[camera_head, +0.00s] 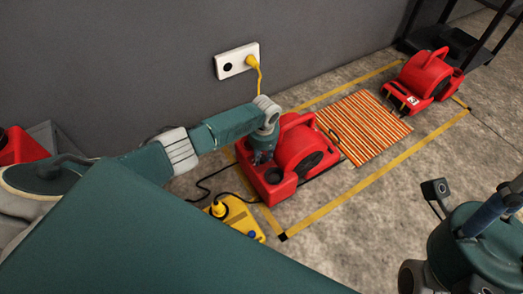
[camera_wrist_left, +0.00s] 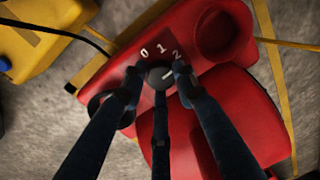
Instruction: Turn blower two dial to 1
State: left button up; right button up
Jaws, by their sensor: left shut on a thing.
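The near red blower (camera_head: 300,150) stands on the floor by the wall. My left gripper (camera_head: 262,157) is down at its left side and hides the dial in the head view. The left wrist view shows the dark round dial (camera_wrist_left: 160,76) on the red housing (camera_wrist_left: 205,75), with 0, 1 and 2 printed along its far side. My left gripper (camera_wrist_left: 160,82) is shut around the dial. The dial's white mark slants to the upper right, roughly towards the 2, partly hidden by the fingers. My right gripper does not show clearly.
A second red blower (camera_head: 425,78) with a small white label stands beyond a striped rug (camera_head: 362,125). Yellow tape (camera_head: 345,197) frames the area. A yellow device (camera_head: 235,217) with black cables lies near the close blower. A yellow plug (camera_head: 252,62) sits in the wall socket.

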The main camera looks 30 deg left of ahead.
pick_arm(q)
jog(key=shift+d+r+n, duration=0.15)
jog(key=shift+n, duration=0.35)
jog(key=shift+n+p, duration=0.5)
jog(key=n+p, duration=0.1)
jog(key=n, duration=0.1)
jog(key=shift+n, duration=0.3)
jog(key=shift+w+n+g, duration=0.1)
jog(key=shift+n+g, duration=0.3)
jog(key=shift+n, duration=1.8)
jog(key=o, duration=1.1)
jog(key=shift+o, duration=0.2)
